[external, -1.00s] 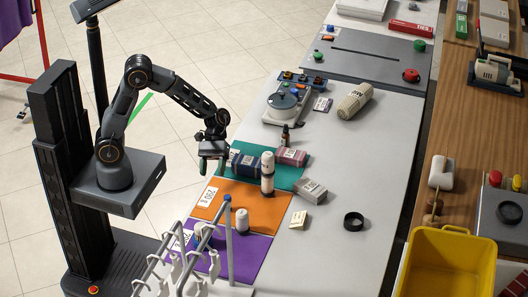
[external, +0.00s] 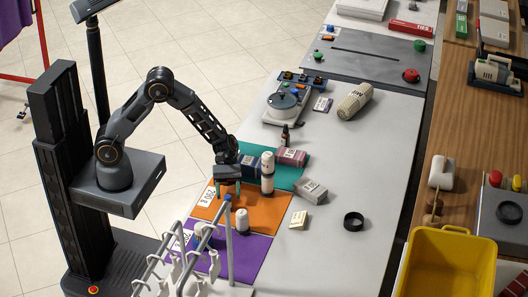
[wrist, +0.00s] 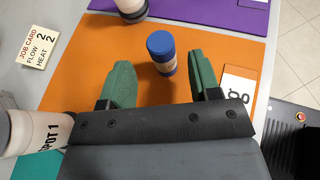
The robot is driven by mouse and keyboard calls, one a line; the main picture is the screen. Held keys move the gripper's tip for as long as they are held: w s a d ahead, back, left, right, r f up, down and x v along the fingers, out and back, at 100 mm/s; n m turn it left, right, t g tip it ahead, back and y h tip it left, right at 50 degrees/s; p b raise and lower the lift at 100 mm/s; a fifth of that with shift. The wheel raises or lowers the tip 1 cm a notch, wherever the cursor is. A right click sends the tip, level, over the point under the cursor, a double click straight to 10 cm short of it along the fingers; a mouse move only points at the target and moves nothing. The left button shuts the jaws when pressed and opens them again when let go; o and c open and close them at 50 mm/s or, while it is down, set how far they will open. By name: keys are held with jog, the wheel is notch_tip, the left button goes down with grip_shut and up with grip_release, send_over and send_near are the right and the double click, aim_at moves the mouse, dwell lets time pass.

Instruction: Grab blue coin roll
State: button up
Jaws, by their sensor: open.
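The blue coin roll (wrist: 161,52) stands on the orange mat (wrist: 215,52) in the wrist view. It is a small cylinder with a blue top. My gripper (wrist: 160,63) is open, with one green finger on each side of the roll and clear space between. The roll is just ahead of the fingers' span and not held. In the external view my gripper (external: 227,190) points down over the left part of the orange mat.
A white SPOT 1 bottle (wrist: 40,132) stands close to my left finger in the wrist view. A white bottle (external: 242,220) stands near the purple mat (external: 252,250). A white rack (external: 180,262) stands at the front. A job card (wrist: 38,49) lies left.

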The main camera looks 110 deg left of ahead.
jog(key=shift+x, duration=2.6)
jog(key=shift+s+d+r, duration=0.1)
jog(key=shift+s+r, duration=0.05)
jog(key=shift+s, duration=0.05)
jog(key=shift+c, duration=0.2)
grip_shut()
